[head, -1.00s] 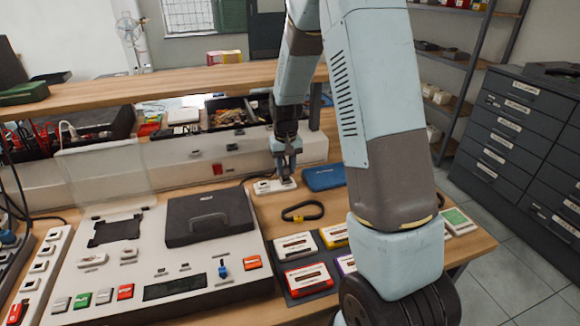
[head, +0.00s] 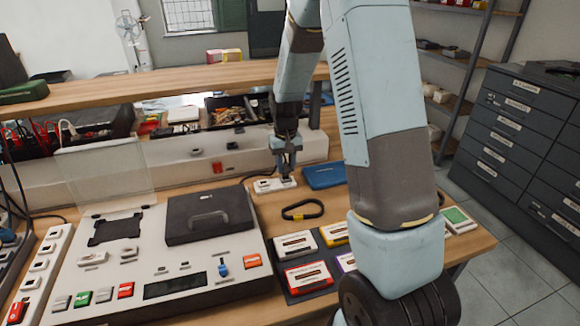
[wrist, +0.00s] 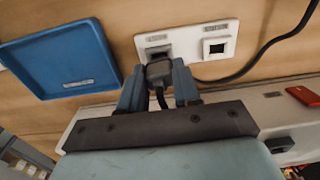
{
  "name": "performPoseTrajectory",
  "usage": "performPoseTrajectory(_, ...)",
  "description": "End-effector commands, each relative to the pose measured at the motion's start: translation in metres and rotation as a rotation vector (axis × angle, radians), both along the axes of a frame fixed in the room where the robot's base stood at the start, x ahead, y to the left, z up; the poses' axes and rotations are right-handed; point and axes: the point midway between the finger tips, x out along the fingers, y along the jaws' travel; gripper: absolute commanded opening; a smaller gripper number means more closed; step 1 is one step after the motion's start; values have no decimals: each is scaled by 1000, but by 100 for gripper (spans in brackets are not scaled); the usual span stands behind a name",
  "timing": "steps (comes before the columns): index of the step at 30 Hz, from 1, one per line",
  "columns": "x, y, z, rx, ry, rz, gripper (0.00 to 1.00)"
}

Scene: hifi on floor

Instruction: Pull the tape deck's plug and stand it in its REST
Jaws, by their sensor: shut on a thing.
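My gripper (wrist: 159,88) is shut on a dark plug (wrist: 159,72), with a blue-grey finger on each side of it. A dark cord runs from the plug. The plug is at the left opening of a white two-opening block (wrist: 186,43) in the wrist view and covers part of that opening. I cannot tell how deep it sits. The right opening (wrist: 215,46) is empty. Both have small labels that I cannot read surely. In the head view my gripper (head: 287,178) is over the white block (head: 265,186), behind the tape deck (head: 140,245).
A blue tray (head: 325,175) lies right of the block. A long white housing (head: 200,160) runs behind, below the wooden shelf (head: 180,82).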

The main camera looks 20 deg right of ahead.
Motion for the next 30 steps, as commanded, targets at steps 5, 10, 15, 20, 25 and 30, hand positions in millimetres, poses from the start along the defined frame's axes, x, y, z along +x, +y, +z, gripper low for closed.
performPoseTrajectory(5, 0, 0, 9, 0, -1, 0, 0)
performPoseTrajectory(10, 0, 0, 17, 0, -1, 0, 0)
performPoseTrajectory(15, 0, 0, 26, 0, -1, 1, 0)
performPoseTrajectory(20, 0, 0, 33, 0, 0, 1, 0)
performPoseTrajectory(25, 0, 0, 40, 0, 0, 1, 0)
performPoseTrajectory(30, 0, 0, 42, 0, 0, 1, 0)
